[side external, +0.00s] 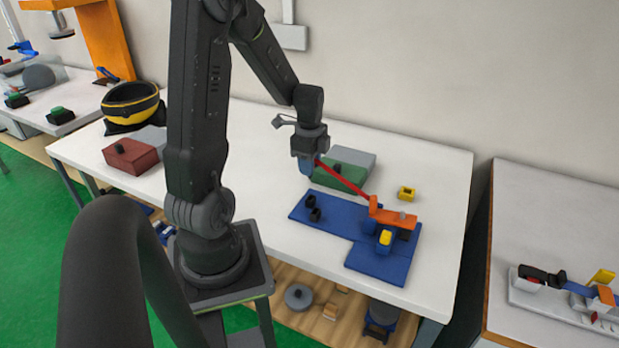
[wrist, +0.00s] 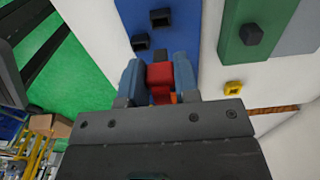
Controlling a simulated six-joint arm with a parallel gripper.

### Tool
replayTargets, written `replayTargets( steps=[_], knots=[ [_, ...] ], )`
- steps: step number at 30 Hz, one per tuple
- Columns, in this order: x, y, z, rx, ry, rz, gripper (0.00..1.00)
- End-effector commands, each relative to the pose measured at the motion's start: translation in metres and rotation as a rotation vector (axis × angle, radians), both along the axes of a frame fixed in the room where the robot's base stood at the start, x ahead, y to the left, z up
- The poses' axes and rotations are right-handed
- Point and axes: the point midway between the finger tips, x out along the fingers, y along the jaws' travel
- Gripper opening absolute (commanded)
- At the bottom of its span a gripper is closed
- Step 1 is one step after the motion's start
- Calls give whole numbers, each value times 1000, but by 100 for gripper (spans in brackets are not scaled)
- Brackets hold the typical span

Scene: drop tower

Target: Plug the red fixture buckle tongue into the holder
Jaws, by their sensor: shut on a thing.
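My gripper (side external: 307,165) is above the white table, over the left part of the blue base plate (side external: 375,264). In the wrist view its blue fingers (wrist: 160,82) are shut on a red piece, the red buckle tongue (wrist: 160,75). A red strap (side external: 345,180) runs from the gripper down to an orange fixture (side external: 393,216) on the base plate. One dark square socket (wrist: 140,42) shows on the blue plate in the wrist view. I cannot tell which part is the holder.
A green block (side external: 341,178) with a black knob and a grey block (side external: 353,158) lie behind the gripper. A small yellow socket (side external: 406,193) stands at the right. A dark red box (side external: 130,156) is far left.

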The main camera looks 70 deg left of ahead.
Motion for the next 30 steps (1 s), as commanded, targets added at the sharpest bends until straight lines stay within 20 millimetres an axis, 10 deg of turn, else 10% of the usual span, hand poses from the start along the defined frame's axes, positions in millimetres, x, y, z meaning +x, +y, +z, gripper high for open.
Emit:
replayTargets(
  steps=[11,30],
  knots=[
    [-5,-52,-31,-28,-23,-2,16],
    [-6,-54,-50,-27,-25,0,16]
  ],
)
